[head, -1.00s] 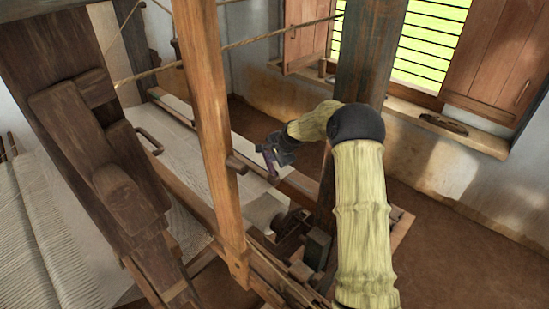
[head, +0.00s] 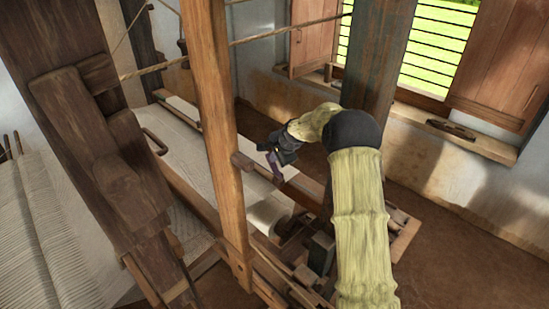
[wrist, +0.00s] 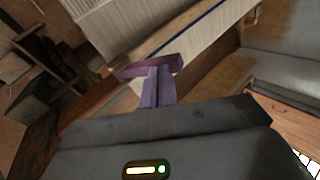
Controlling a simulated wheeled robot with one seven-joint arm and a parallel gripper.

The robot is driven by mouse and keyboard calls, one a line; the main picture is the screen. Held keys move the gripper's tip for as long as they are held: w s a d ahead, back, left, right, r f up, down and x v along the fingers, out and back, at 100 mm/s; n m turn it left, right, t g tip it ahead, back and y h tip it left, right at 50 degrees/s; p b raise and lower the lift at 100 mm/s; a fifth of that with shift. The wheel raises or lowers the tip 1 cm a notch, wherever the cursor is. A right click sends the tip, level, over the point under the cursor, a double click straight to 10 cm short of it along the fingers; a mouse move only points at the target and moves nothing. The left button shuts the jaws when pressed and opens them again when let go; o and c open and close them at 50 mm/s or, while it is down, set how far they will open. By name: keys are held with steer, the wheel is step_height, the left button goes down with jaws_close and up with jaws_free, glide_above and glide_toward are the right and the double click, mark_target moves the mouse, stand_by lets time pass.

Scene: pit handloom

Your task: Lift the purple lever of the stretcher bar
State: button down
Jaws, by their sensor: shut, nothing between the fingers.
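My gripper (head: 276,172) is shut in the head view, above the wooden beam on the right side of the loom. Its fingers (wrist: 156,82) lie together in the wrist view, purplish grey, pointing away from the dark gripper body. A darker purple crosspiece (wrist: 138,71) lies across the fingertips. I cannot tell whether it is the lever or part of the fingers. No separate stretcher bar can be made out. The white cloth (head: 205,155) lies beyond the gripper to the left, and also shows in the wrist view (wrist: 125,30).
A wooden upright post (head: 213,130) stands just left of my gripper. A cloth roll (head: 268,213) and wooden blocks lie below it. A rope (head: 270,36) crosses above. Window shutters (head: 497,60) and a sill (head: 455,130) are at the right; the earthen floor there is clear.

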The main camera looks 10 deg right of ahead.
steer(key=shift+s+d+f+b, duration=0.1)
steer(key=shift+s+d+b, duration=0.3)
steer(key=shift+s, duration=0.25)
steer(key=shift+d, duration=0.1)
steer(key=shift+s+d, duration=0.1)
steer(key=shift+s, duration=0.05)
steer(key=s+p+v, duration=0.1)
steer(key=p+v, duration=0.1)
steer(key=v, duration=1.1)
steer(key=shift+f, duration=0.35)
steer(key=shift+s+d, duration=0.1)
